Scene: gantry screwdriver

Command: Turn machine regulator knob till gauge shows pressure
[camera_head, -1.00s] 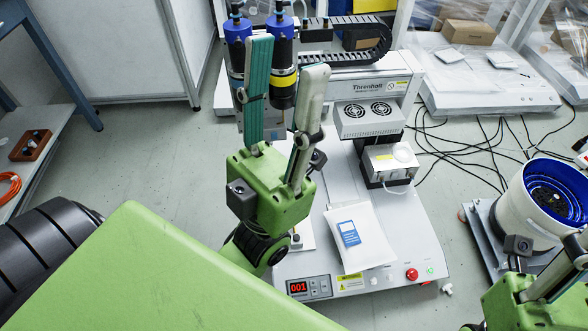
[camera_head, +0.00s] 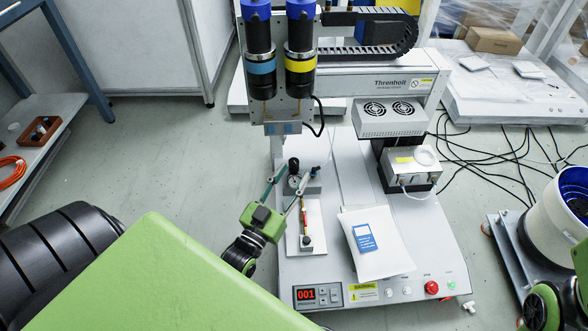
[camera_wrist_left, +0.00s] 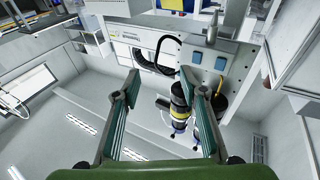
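The gantry screwdriver machine (camera_head: 403,84) stands ahead of me. On its base is a regulator with a black knob (camera_head: 293,164) and a small round gauge (camera_head: 293,182). The gauge reading is too small to tell. My left gripper (camera_head: 297,170) is open, its fingers reaching up beside the regulator, one tip on each side of the knob in the picture; I cannot tell whether they touch it. In the left wrist view the fingers (camera_wrist_left: 165,92) are spread with a clear gap, and I cannot make out the knob there. My right gripper is out of view; only part of that arm shows.
Two screwdriver units (camera_head: 300,60) hang close behind the regulator. A white plate with a small fitting (camera_head: 306,241) lies in front of it. A white bag with a blue label (camera_head: 376,243) lies to the right. A red button (camera_head: 431,287) is at the front edge.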

